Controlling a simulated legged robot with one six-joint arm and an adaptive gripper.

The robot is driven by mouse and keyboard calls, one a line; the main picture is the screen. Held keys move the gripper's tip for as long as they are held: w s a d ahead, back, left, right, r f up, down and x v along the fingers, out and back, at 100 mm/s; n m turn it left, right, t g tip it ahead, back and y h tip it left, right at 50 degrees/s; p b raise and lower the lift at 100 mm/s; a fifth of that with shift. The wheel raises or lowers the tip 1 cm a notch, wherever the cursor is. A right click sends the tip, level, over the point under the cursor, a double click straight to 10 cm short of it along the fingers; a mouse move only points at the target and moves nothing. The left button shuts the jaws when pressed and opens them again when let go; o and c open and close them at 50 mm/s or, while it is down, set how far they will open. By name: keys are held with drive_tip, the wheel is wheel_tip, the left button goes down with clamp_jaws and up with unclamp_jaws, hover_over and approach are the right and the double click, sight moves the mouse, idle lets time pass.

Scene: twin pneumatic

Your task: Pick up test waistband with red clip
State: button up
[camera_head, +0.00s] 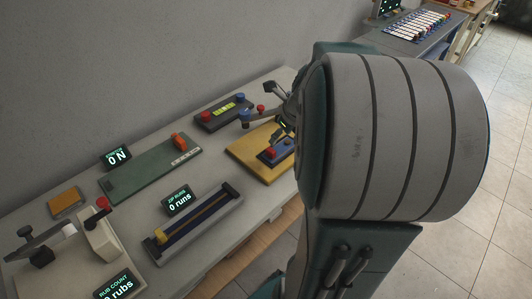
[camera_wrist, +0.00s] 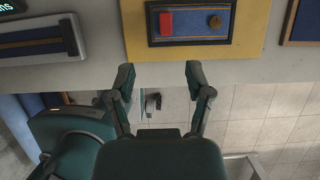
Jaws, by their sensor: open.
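A blue strip (camera_wrist: 192,22) in a dark frame carries a red block (camera_wrist: 166,22) and a round brown button (camera_wrist: 215,22); it looks like the test waistband with red clip. It lies on a yellow board (camera_wrist: 258,30). In the head view the blue strip (camera_head: 283,153) and its red part (camera_head: 270,154) show on the yellow board (camera_head: 240,152), partly hidden by my arm. My gripper (camera_wrist: 159,75) is open and empty. In the wrist picture its fingertips are below the strip, apart from it, by the table edge. In the head view my arm hides much of the gripper.
A green board (camera_head: 145,172) with an orange block, a zip rig (camera_head: 200,225) and a grey box (camera_head: 220,112) with knobs share the table. A white rig (camera_head: 100,232) stands front left. The wall is behind. Another bench (camera_head: 400,42) stands far right.

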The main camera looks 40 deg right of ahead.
sight(273, 153)
drive_tip(key=f, duration=0.1)
drive_tip(key=w+d+f, duration=0.1)
drive_tip(key=f, duration=0.1)
drive_tip(key=w+d+f, duration=0.1)
drive_tip(key=f, duration=0.1)
drive_tip(key=shift+f, duration=0.2)
drive_tip(key=a+f, duration=0.1)
drive_tip(key=f, duration=0.1)
drive_tip(key=w+a+f, duration=0.1)
drive_tip(key=f, duration=0.1)
drive_tip(key=shift+w+a, duration=0.15)
drive_tip(key=shift+w, duration=0.05)
drive_tip(key=shift+w+f, duration=0.1)
drive_tip(key=shift+f, duration=0.2)
drive_tip(key=shift+d+f, duration=0.15)
drive_tip(key=shift+d, duration=0.65)
drive_tip(key=c, duration=0.5)
clamp_jaws()
drive_tip(key=shift+a, duration=0.55)
